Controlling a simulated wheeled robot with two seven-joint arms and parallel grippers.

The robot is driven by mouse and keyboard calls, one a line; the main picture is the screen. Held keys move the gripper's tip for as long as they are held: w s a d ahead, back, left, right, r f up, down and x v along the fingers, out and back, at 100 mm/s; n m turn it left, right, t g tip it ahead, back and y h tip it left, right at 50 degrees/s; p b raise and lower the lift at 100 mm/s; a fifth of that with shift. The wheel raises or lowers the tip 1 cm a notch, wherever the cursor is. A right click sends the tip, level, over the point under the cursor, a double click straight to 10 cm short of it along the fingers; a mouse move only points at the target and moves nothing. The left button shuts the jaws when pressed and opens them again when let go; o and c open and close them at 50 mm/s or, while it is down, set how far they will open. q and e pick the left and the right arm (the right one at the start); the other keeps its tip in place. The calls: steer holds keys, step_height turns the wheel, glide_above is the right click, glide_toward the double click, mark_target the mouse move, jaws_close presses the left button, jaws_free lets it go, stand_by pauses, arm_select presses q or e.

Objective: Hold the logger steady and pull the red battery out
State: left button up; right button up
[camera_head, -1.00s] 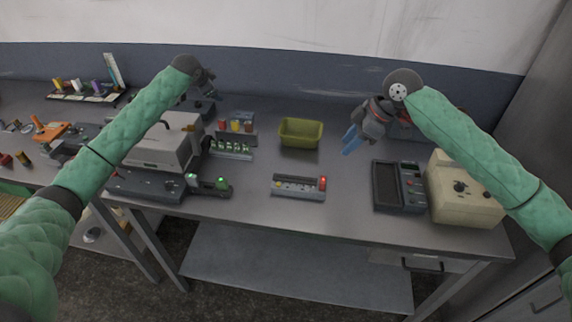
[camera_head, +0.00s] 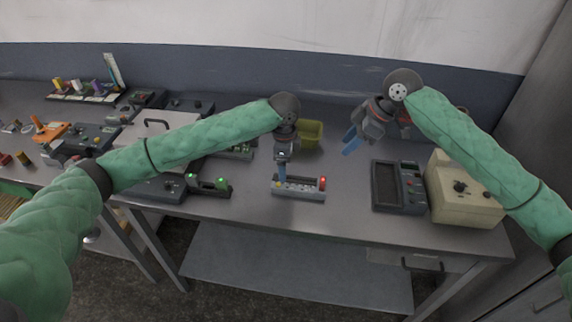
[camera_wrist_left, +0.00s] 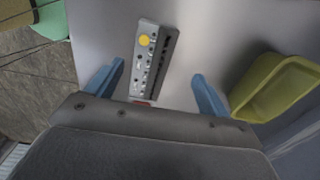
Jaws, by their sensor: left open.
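The logger (camera_head: 298,194) is a small grey box lying on the bench, with a red battery (camera_head: 323,183) upright at its right end.
A yellow-green bin (camera_head: 311,132) stands behind the logger, partly behind my left gripper. A dark meter (camera_head: 385,187) and a cream box (camera_head: 463,190) stand at right. A dark unit with green lights (camera_head: 207,189) is at left. Bench in front of the logger is clear.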

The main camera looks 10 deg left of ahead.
mark_target(299, 187)
arm_select(q)
steer(key=shift+s+d+f, duration=0.1)
steer(key=shift+s+d, duration=0.05)
steer(key=shift+s, duration=0.25)
steer(key=shift+s+f, duration=0.1)
steer(key=shift+f, duration=3.8)
